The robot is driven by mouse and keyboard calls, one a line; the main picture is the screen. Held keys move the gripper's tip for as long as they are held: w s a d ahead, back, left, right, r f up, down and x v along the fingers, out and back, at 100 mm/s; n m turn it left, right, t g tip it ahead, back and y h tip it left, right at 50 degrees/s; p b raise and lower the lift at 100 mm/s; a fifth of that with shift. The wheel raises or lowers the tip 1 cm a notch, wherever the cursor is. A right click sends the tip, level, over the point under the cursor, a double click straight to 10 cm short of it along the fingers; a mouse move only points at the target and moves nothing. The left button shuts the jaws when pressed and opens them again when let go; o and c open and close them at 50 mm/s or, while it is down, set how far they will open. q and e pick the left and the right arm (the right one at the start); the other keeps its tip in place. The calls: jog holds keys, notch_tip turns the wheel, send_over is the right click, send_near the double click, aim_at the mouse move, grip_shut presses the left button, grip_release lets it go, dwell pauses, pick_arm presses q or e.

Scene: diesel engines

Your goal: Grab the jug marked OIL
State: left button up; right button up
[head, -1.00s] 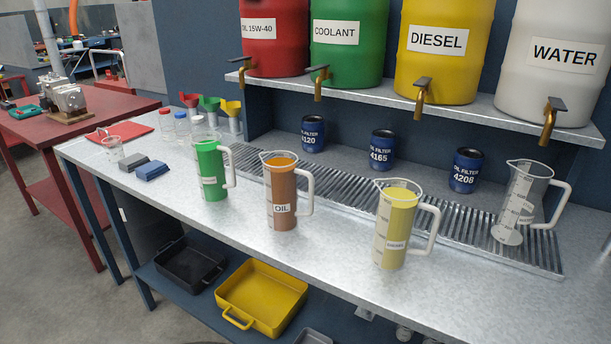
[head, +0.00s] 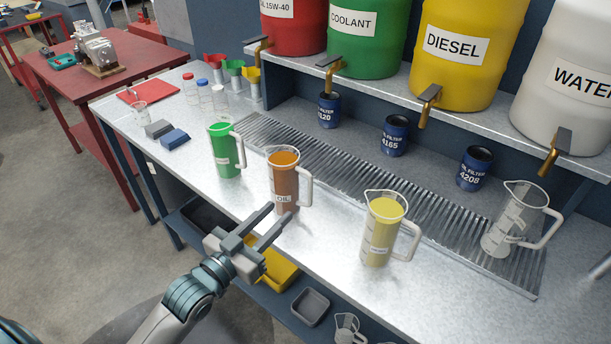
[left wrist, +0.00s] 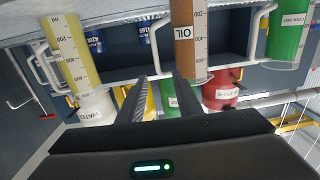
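The jug marked OIL (head: 286,180) stands upright on the metal bench, with orange-brown liquid and a white handle on its right. My left gripper (head: 280,213) is open and empty at the bench's front edge, just in front of this jug; its fingers overlap the jug's lower part in the head view. In the left wrist view, which is upside down, the OIL jug (left wrist: 187,52) lies ahead of the right finger and its handle roughly ahead of the finger gap (left wrist: 160,78). Contact cannot be told. A grey piece (head: 600,267) at the right edge may be my right gripper.
A green jug (head: 225,155) stands left of the OIL jug, a yellow jug (head: 381,235) to its right and an empty clear jug (head: 508,225) farther right. Oil filters (head: 395,136) and a ribbed grate (head: 345,170) lie behind. A yellow tray (head: 283,274) is below.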

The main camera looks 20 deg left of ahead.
aim_at(290, 186)
pick_arm(q)
jog(key=shift+r, duration=0.25)
jog(key=shift+w, duration=0.1)
jog(key=p+x, duration=0.4)
jog(key=x, duration=0.8)
jog(key=shift+d, duration=0.1)
